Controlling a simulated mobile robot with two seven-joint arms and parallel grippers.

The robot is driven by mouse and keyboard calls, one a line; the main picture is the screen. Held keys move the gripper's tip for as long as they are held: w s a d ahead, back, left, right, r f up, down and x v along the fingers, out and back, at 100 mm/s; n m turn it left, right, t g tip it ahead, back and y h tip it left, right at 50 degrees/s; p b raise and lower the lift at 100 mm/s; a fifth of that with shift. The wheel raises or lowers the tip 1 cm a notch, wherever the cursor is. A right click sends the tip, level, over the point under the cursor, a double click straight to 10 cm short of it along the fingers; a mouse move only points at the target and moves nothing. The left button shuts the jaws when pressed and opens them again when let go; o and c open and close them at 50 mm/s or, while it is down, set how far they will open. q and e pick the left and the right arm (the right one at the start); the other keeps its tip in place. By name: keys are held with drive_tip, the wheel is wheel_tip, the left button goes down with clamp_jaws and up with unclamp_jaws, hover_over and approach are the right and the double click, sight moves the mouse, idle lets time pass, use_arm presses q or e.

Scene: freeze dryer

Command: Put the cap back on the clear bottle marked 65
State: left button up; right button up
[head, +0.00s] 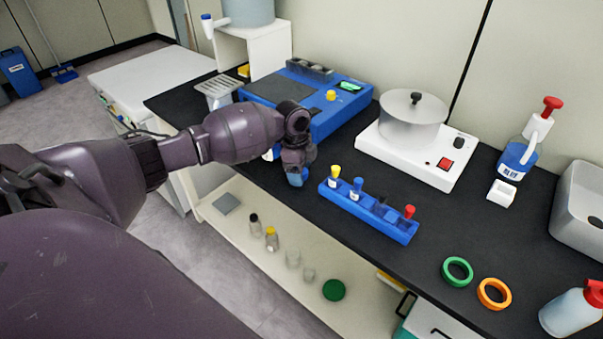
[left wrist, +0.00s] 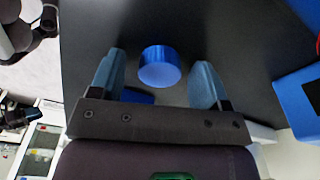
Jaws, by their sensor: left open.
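My left gripper (head: 296,178) is open, pointing down over the black bench, left of the blue vial rack. In the left wrist view a round blue cap (left wrist: 160,67) with a paler face lies between and slightly beyond the open fingers (left wrist: 162,85), not gripped. A second blue piece (left wrist: 137,96) is partly hidden behind the gripper body. My right gripper is not in view.
The blue rack (head: 365,212) holds vials with yellow, blue, dark and red tops. A blue machine (head: 325,125) stands behind my gripper, a white hotplate with a pot (head: 410,125) to the right. Green (head: 457,271) and orange (head: 494,293) rings lie front right.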

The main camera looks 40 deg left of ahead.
use_arm(q)
drive_tip(key=shift+r, duration=0.1)
drive_tip(key=shift+c, duration=0.6)
drive_tip(key=c, duration=0.7)
drive_tip(key=shift+c, duration=0.7)
wheel_tip(320, 180, up, 9)
drive_tip(key=shift+p, duration=0.85)
wheel_tip(320, 180, up, 11)
drive_tip(key=shift+p, duration=0.75)
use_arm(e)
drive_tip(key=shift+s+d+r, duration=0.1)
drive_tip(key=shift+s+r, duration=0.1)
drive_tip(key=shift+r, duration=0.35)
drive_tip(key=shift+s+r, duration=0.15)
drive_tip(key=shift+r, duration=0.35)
